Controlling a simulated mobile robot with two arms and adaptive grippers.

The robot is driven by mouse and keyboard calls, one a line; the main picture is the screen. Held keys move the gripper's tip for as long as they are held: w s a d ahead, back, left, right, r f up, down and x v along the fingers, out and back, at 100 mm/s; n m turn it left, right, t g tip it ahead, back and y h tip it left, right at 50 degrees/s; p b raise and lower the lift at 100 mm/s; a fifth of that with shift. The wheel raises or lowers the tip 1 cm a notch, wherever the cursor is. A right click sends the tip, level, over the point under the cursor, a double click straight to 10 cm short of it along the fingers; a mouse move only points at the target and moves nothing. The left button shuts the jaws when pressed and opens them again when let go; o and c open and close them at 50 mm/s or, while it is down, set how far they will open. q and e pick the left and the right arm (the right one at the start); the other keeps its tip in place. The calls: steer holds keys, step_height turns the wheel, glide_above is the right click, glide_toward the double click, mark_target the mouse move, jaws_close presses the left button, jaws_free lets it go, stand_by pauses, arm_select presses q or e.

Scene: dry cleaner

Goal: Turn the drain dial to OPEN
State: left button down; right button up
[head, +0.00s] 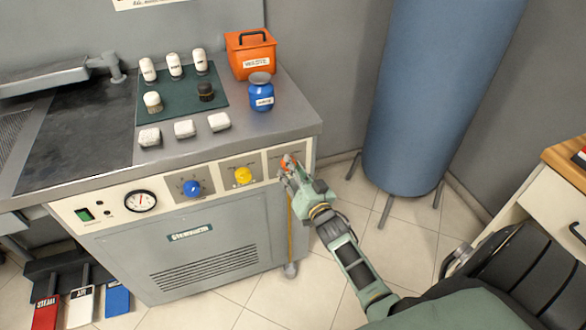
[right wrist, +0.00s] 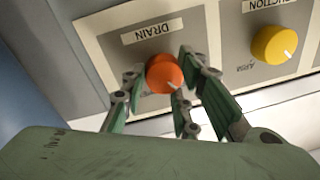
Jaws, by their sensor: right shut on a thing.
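In the head view the orange knob (head: 287,161) shows only in part, behind my right gripper at the right end of the front panel. The position words around the dial are hidden or unreadable. My left gripper is out of view.
A yellow dial (head: 243,175) and a blue dial (head: 192,188) sit left of the drain dial, with a gauge (head: 141,201) further left. Bottles, an orange waste box (head: 251,54) and a blue jar (head: 261,91) stand on top. A blue tank (head: 430,90) stands at right.

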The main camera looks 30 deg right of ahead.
steer(key=m, duration=0.3)
steer(key=shift+s+d+f+m, duration=0.1)
steer(key=shift+d+f+m, duration=0.1)
steer(key=shift+f+m, duration=0.2)
steer(key=m, duration=0.3)
steer(key=shift+a+f+m+h, duration=0.1)
steer(key=shift+f+m+h, duration=0.05)
steer(key=shift+m+h, duration=0.25)
steer(key=shift+c, duration=0.2)
steer(key=shift+a+f+m+h+b, duration=0.15)
steer(key=shift+m+b, duration=0.3)
steer(key=shift+m, duration=1)
steer(key=shift+a+m+h+b, duration=0.2)
steer(key=shift+m+b, duration=0.3)
steer(key=shift+m, duration=0.9)
steer(key=shift+a+f+m+h+b, duration=0.15)
steer(key=shift+m+b, duration=0.3)
steer(key=shift+m, duration=1)
steer(key=o, duration=0.9)
steer(key=shift+o, duration=0.5)
steer(key=shift+r, duration=0.1)
steer(key=shift+r, duration=0.2)
